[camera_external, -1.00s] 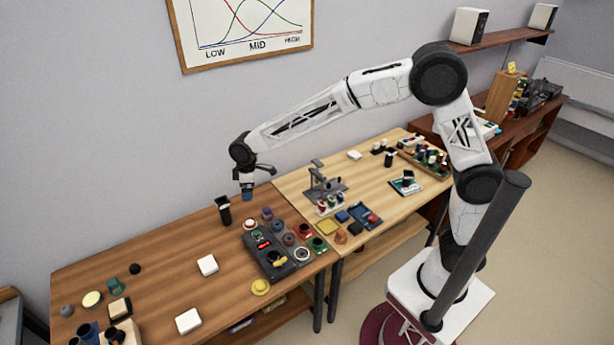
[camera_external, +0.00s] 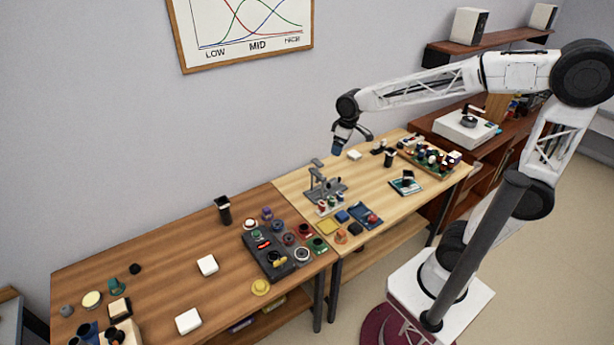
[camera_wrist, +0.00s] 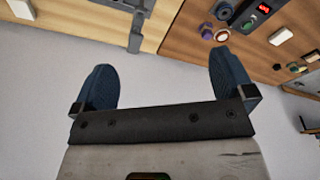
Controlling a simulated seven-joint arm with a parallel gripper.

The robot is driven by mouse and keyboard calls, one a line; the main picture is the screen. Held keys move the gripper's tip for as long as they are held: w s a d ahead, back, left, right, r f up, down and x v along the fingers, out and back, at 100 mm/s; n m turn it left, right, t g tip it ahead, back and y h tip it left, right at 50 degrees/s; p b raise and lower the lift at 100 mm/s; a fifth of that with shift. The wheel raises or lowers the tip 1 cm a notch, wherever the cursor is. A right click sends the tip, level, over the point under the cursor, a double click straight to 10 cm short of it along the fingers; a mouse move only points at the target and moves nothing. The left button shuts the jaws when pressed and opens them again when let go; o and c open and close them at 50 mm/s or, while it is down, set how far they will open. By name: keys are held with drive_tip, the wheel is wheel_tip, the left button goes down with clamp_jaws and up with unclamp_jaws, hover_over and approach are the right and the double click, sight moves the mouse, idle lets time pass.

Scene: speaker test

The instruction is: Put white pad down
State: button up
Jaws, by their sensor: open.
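My gripper (camera_external: 339,148) is open and empty, high above the back of the lighter table. In the wrist view, its two blue fingers (camera_wrist: 163,82) are wide apart with nothing between them. One white pad (camera_external: 207,266) lies flat in the middle of the darker table. A second white pad (camera_external: 188,321) lies near that table's front edge. A similar white block (camera_external: 354,155) lies at the back of the lighter table, below and right of my gripper. The wrist view shows a white piece (camera_wrist: 281,36) at the right; I cannot tell which one it is.
A grey stand (camera_external: 322,183) rises from the lighter table. A dark control box (camera_external: 268,254) with coloured knobs around it sits on the darker table's right side. The darker table has bare wood around the pads.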

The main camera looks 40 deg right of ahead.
drive_tip(key=s+d+f+m, duration=0.1)
drive_tip(key=s+d+m, duration=0.2)
drive_tip(key=s+d, duration=0.6)
drive_tip(key=s+d+f+m+h, duration=0.1)
drive_tip(key=s+d+f+m, duration=0.1)
drive_tip(key=s+d, duration=0.7)
drive_tip(key=s+m, duration=0.1)
drive_tip(key=s, duration=0.2)
drive_tip(key=shift+s+m+t, duration=0.2)
drive_tip(key=shift+m+t, duration=0.1)
